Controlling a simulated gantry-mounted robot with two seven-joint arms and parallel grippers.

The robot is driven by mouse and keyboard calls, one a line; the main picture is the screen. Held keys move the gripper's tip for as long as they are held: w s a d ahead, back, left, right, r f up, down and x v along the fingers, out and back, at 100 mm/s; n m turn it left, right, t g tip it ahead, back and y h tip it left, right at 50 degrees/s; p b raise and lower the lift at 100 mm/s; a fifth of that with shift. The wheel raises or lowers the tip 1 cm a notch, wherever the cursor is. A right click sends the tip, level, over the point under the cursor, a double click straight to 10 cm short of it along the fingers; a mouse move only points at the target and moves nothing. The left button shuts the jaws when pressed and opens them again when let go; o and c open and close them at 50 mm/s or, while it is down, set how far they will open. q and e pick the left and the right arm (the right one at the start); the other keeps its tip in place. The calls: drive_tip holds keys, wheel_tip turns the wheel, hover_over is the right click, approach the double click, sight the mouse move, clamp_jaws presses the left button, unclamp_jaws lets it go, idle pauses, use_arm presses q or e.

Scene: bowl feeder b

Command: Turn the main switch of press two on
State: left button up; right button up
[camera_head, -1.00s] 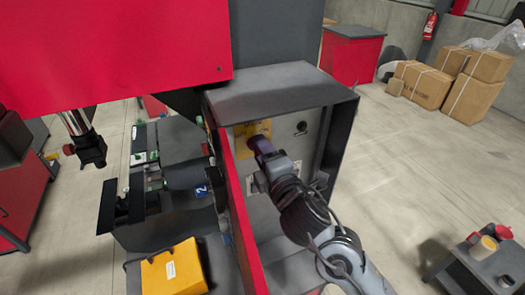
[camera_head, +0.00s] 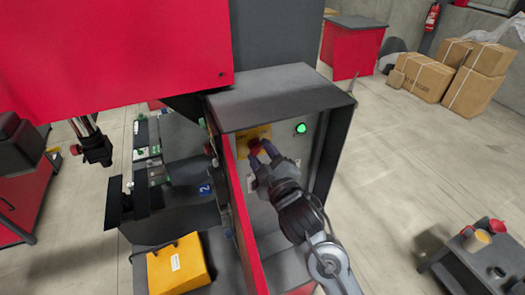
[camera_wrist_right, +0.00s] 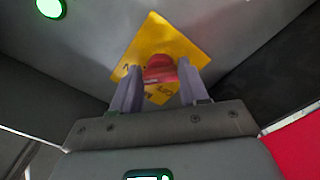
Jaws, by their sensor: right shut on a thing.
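The main switch is a red rotary knob (camera_head: 254,146) on a yellow plate (camera_head: 262,131) inside the open press cabinet (camera_head: 282,97). My right gripper (camera_head: 261,154) reaches into the cabinet from the front right. In the wrist view, its two fingers (camera_wrist_right: 159,75) stand on both sides of the red knob (camera_wrist_right: 159,67) and are shut on it. The yellow plate (camera_wrist_right: 168,38) shows tilted behind the knob. A round lamp (camera_head: 300,129) right of the plate glows green. My left gripper is not in view.
A red cabinet door (camera_head: 243,215) stands open left of my right arm. A yellow box (camera_head: 178,265) lies at lower left. A small cart (camera_head: 472,262) stands at lower right. Cardboard boxes (camera_head: 430,75) stand on the floor behind, with clear floor between.

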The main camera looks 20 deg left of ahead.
drive_tip(key=shift+m, duration=0.4)
drive_tip(key=o, duration=1.1)
drive_tip(key=shift+c, duration=0.2)
drive_tip(key=b+v, duration=0.1)
drive_tip(key=v, duration=0.9)
drive_tip(key=shift+s+d+b, duration=0.3)
drive_tip(key=shift+b, duration=0.1)
